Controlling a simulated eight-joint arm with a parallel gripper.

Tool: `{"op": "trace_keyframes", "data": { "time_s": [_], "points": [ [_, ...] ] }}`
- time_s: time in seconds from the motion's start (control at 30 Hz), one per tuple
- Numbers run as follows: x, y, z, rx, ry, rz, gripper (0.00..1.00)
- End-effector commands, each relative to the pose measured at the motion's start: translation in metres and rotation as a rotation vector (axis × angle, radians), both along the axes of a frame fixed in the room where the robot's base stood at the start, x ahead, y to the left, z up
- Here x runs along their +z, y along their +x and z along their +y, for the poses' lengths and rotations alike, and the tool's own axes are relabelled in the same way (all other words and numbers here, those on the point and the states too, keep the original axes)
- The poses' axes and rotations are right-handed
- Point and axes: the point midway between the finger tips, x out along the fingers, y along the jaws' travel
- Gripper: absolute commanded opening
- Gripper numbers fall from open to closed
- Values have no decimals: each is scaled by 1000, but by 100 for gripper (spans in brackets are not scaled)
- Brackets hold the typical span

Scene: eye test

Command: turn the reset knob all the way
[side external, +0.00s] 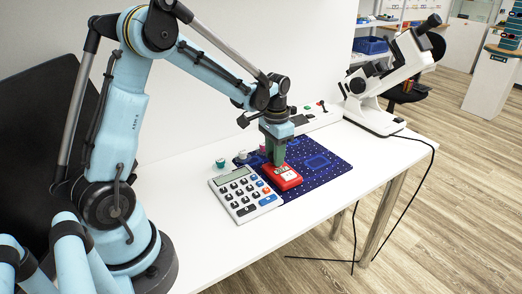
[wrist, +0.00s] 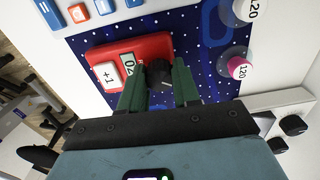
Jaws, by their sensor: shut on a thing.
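A red counter (side external: 287,181) lies on the dark blue mat in the side view. In the wrist view the red counter (wrist: 120,52) shows a white +1 button (wrist: 108,75) and a small display (wrist: 129,64) with a rotated number, apparently 02. Its black reset knob (wrist: 160,74) is at the end near my fingers. My gripper (side external: 277,164) points down over the counter's far end. In the wrist view my gripper (wrist: 160,86) has its green fingers shut on the knob, one on each side. The fingers hide the knob in the side view.
A calculator (side external: 243,196) lies close to the counter's left side. The patterned mat (side external: 325,162) is clear to the right. Small round pieces, one teal (side external: 220,163) and one pink (wrist: 239,68), stand nearby. A panel (side external: 318,118) and a white microscope (side external: 385,85) are behind.

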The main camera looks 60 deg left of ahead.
Motion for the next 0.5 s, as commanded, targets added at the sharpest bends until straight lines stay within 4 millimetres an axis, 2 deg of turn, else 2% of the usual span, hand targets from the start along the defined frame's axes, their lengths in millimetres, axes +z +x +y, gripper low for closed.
{"op": "trace_keyframes", "data": {
  "time_s": [0.3,0.5],
  "points": [
    [0,0,1,-410,1,0,7],
    [0,0,1,-577,1,0,7]
  ]
}}
